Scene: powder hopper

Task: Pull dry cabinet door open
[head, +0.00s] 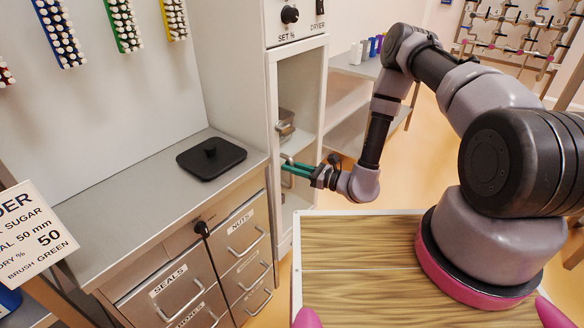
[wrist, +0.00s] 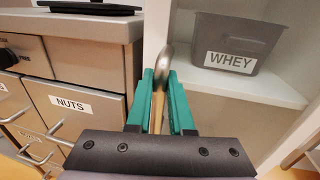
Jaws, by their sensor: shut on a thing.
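The dry cabinet (head: 264,110) is tall and pale, under a panel marked DRYER. Its door (head: 317,100) has a pale frame around a clear pane and looks closed or nearly so. The metal door handle (wrist: 165,62) stands upright at the door's left side. My gripper (head: 287,169) has green fingers and is shut on this handle. In the wrist view, the fingers of my gripper (wrist: 161,98) lie on either side of the handle. The handle's lower part is partly hidden by them.
A grey bin labelled WHEY (wrist: 238,45) sits on a shelf inside the cabinet. Open floor (head: 412,165) lies behind my arm.

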